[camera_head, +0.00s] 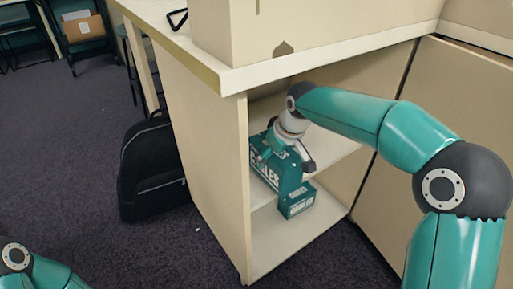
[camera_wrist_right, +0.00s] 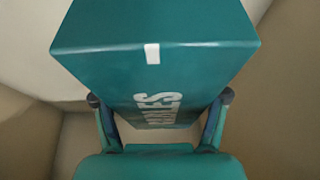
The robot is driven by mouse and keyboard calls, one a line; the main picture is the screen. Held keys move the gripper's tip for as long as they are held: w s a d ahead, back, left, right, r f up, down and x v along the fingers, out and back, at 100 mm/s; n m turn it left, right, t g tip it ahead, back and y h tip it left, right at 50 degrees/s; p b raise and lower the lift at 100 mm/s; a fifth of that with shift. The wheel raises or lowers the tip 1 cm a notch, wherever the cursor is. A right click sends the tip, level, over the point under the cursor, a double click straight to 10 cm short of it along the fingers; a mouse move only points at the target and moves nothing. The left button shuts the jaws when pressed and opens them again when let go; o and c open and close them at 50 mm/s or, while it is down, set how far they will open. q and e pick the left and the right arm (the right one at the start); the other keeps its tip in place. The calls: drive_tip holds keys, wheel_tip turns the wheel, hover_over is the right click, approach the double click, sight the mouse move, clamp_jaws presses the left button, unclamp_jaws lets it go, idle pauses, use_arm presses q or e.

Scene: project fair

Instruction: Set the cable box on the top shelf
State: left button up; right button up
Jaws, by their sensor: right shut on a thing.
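The teal cable box (camera_head: 290,190), with white lettering, is at the open front of the beige cabinet (camera_head: 205,150). My right gripper (camera_head: 290,155) reaches in from the right and is shut on the box from above. In the right wrist view the cable box (camera_wrist_right: 155,55) fills the middle, between the two fingers of the right gripper (camera_wrist_right: 160,118). The cabinet's upper shelf (camera_head: 335,146) shows behind the box and arm. Whether the box touches a shelf I cannot tell. Of my left arm only a joint shows at bottom left; its gripper is out of view.
The cabinet's side panel stands left of the box, and the countertop (camera_head: 320,57) overhangs the opening. The cabinet floor (camera_head: 290,238) looks bare. A black bag (camera_head: 150,170) leans outside on the left. A chair with a cardboard box (camera_head: 84,29) stands far back.

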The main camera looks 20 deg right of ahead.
sight(257, 142)
drive_tip(key=w, duration=0.2)
drive_tip(key=w+a, duration=0.1)
drive_tip(key=shift+w+a, duration=0.2)
drive_tip(key=shift+w, duration=0.2)
drive_tip(key=w, duration=0.1)
drive_tip(key=w+a, duration=0.1)
drive_tip(key=shift+w, duration=0.35)
drive_tip(key=shift+w+f+b, duration=0.15)
drive_tip(key=shift+f+b, duration=0.35)
drive_tip(key=shift+f, duration=0.3)
drive_tip(key=shift+r, duration=0.1)
drive_tip(key=o, duration=1.7)
drive_tip(key=shift+o, duration=0.2)
